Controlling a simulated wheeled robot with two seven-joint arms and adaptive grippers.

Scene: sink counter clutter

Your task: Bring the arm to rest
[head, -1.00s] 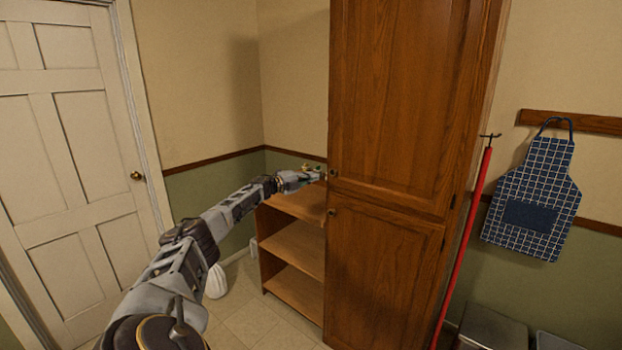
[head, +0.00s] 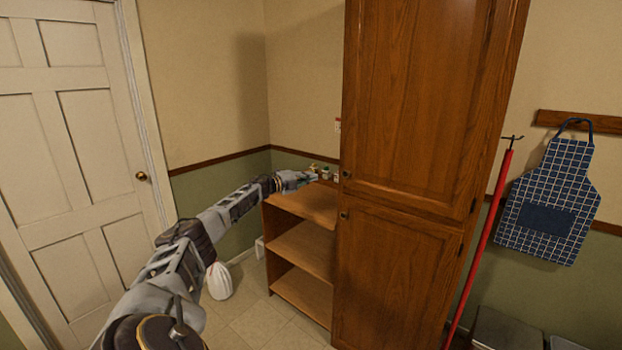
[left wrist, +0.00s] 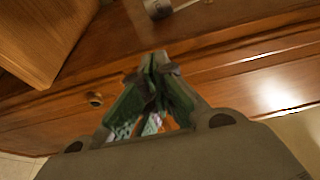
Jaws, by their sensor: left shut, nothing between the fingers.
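My left arm reaches out from the lower left in the head view, stretched toward the tall wooden cabinet (head: 405,180). My left gripper (head: 314,176) is at the level of the low shelf unit's top, just left of the cabinet's knobs. I cannot tell whether the fingertips touch anything. My right gripper is in neither view.
The open wooden shelf unit (head: 300,245) has small items at the back of its top. A white ribbed object (head: 219,282) stands on the floor. A white door (head: 75,150) is at left. A red pole (head: 483,240) and a checked apron (head: 548,205) are at right.

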